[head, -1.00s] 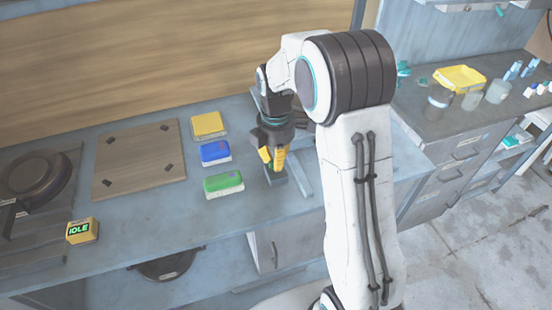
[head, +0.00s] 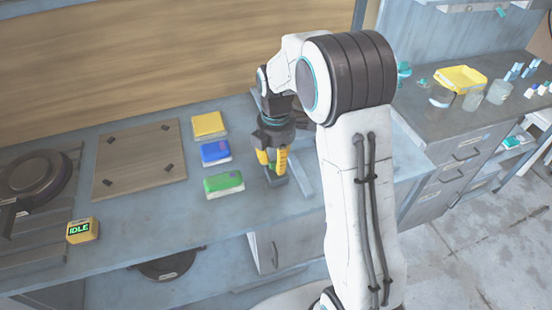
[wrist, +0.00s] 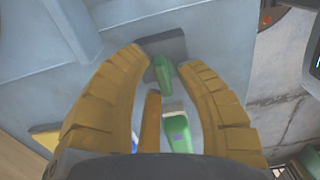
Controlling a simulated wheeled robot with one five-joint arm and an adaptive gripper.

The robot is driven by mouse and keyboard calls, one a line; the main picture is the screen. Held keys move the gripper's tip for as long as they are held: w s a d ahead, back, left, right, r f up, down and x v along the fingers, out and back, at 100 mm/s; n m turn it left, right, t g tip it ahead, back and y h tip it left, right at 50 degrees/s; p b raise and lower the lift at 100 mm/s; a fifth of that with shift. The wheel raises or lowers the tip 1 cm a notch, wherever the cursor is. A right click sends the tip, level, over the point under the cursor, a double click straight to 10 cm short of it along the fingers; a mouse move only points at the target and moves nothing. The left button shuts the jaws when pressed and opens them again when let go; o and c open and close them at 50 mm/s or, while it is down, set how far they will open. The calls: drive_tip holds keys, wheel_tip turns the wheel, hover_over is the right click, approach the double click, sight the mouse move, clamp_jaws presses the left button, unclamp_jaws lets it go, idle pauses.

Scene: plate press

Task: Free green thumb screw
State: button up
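A green thumb screw (wrist: 162,72) shows in the wrist view between my fingers, beside a small dark grey block (wrist: 168,46). My gripper (wrist: 160,60) is open, with its yellow fingers on either side of the green piece and a gap to each. In the head view my gripper (head: 272,172) points down over the dark grey block (head: 276,182) on the bench. The green piece cannot be made out there.
Green (head: 224,185), blue (head: 215,152) and yellow (head: 209,124) boxes lie just left of my gripper. A square wooden plate (head: 140,160) and a yellow unit reading IDLE (head: 82,230) are farther left. The bench front is mostly clear.

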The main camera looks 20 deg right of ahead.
drive_tip(key=shift+o, duration=1)
drive_tip(key=shift+r, duration=0.15)
wheel_tip(320, 180, up, 12)
idle(0.6)
